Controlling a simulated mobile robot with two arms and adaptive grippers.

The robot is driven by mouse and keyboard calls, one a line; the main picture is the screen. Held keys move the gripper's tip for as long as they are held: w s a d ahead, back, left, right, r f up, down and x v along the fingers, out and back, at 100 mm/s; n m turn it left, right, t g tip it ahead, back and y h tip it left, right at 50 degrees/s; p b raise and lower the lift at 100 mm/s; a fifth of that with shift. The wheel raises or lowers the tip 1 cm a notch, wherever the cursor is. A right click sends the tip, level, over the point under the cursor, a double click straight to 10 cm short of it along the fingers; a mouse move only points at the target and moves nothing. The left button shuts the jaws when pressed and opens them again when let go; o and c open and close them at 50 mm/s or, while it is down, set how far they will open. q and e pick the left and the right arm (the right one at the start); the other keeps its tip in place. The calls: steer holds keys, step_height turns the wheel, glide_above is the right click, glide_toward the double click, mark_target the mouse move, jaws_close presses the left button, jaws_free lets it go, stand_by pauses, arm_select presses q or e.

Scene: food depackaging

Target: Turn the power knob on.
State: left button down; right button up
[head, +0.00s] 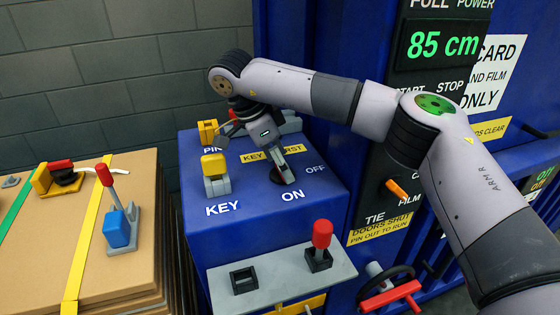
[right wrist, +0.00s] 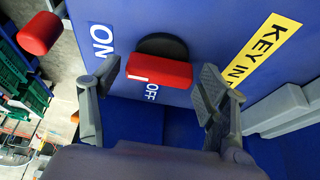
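The power knob (right wrist: 160,70) is a red bar on a round black base in the right wrist view. My right gripper (right wrist: 155,82) is open, with one finger on each side of the knob. I see a gap at both sides. In the head view my right gripper (head: 258,157) is over the top of the blue control box (head: 325,185), and it hides most of the knob; only a dark part of its base (head: 276,175) shows. My left gripper is not in view.
A yellow key switch (head: 215,172) and a yellow pin (head: 207,131) stand left of the gripper. A red-handled lever (head: 321,236) rises from a grey plate (head: 282,268) in front. Cardboard (head: 40,225) with straps and tools lies at left.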

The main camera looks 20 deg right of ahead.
steer(key=shift+o, duration=0.6)
steer(key=shift+r, duration=0.1)
steer(key=v, duration=1.1)
steer(key=shift+a+r, duration=0.25)
steer(key=shift+r, duration=0.1)
steer(key=shift+f, duration=0.1)
